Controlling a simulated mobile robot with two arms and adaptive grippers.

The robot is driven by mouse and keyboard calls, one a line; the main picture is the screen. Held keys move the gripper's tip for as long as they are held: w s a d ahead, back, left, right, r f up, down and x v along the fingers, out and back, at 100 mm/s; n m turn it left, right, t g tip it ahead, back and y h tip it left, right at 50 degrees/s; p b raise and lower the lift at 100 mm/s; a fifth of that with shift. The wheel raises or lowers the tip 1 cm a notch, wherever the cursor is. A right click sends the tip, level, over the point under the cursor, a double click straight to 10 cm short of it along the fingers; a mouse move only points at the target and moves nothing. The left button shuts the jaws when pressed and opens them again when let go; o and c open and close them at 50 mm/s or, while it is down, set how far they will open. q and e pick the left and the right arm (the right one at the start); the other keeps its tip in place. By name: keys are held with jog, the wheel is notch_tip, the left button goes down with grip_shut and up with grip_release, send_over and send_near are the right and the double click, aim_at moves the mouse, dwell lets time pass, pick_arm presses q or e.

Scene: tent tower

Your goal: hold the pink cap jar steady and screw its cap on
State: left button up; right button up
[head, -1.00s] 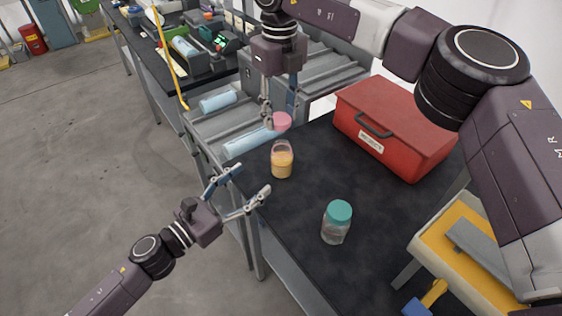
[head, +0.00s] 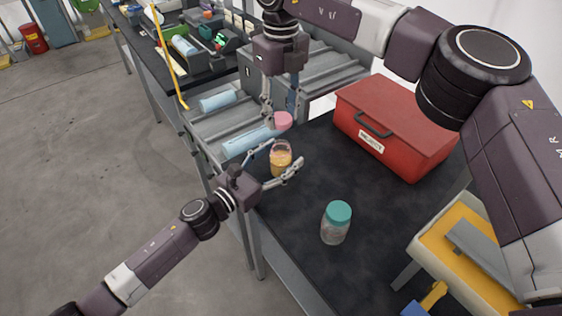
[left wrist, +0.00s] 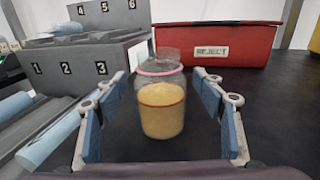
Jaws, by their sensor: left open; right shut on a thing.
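The pink cap jar (head: 281,161) is clear glass with yellow-orange contents and stands upright and uncapped on the dark tabletop. In the left wrist view the jar (left wrist: 162,105) shows a pink ring at its neck. My left gripper (head: 286,152) is open, its fingers on either side of the jar with visible gaps; its blue pads show in the left wrist view (left wrist: 161,82). The pink cap (head: 283,119) is held by my right gripper (head: 280,110), pointing down, shut on it just above and behind the jar. The cap and jar are apart.
A teal-lidded jar (head: 336,222) stands nearer on the table. A red box (head: 400,125) sits at the right. Light-blue cylinders (head: 245,141) lie in grey numbered bays (left wrist: 87,75) beyond the table's left edge. A yellow tray (head: 455,240) is at lower right.

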pick_arm(q)
jog(key=shift+c, duration=0.3)
grip_shut()
pick_arm(e)
send_over(281, 145)
jog(key=shift+f, duration=2.45)
jog(key=shift+f, duration=0.9)
jog(key=shift+f, duration=0.55)
